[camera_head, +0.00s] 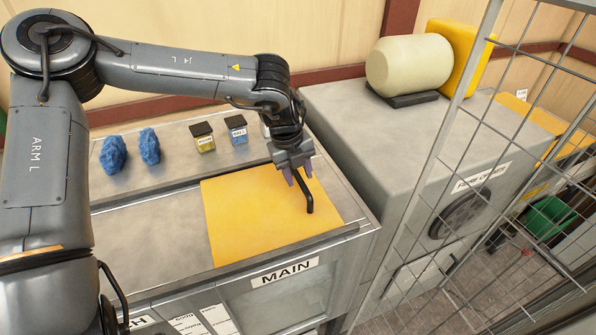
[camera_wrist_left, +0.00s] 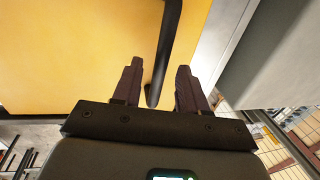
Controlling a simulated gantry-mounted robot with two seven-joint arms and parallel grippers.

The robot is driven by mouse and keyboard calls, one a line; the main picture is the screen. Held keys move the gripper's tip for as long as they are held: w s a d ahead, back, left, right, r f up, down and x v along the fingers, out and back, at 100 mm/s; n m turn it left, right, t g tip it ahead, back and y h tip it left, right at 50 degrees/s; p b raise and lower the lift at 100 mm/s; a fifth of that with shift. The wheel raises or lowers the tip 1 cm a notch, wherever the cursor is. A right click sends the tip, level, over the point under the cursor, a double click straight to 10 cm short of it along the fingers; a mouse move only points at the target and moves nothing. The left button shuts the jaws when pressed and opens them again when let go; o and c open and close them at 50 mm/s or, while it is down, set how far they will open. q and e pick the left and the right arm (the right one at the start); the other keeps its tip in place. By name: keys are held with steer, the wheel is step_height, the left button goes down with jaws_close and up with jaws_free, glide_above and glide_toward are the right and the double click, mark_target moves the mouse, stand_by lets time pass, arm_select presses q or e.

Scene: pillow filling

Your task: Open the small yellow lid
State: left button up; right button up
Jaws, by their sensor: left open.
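The yellow lid (camera_head: 250,215) lies flat and closed on top of the grey counter unit marked MAIN. A black bar handle (camera_head: 308,195) stands on its right side. My left gripper (camera_head: 298,178) is over the handle's far part, fingers pointing down. In the left wrist view the open fingers (camera_wrist_left: 158,88) are on either side of the black handle (camera_wrist_left: 166,50), with a gap to each finger. The yellow lid (camera_wrist_left: 70,50) fills the left of that view. I cannot tell how far above the lid the fingertips are. My right gripper is not in view.
A grey machine (camera_head: 400,150) stands close on the right, with a wire mesh (camera_head: 480,190) in front.

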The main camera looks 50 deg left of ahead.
arm_select(q)
steer(key=shift+f, duration=0.25)
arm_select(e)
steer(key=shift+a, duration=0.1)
arm_select(q)
jaws_close()
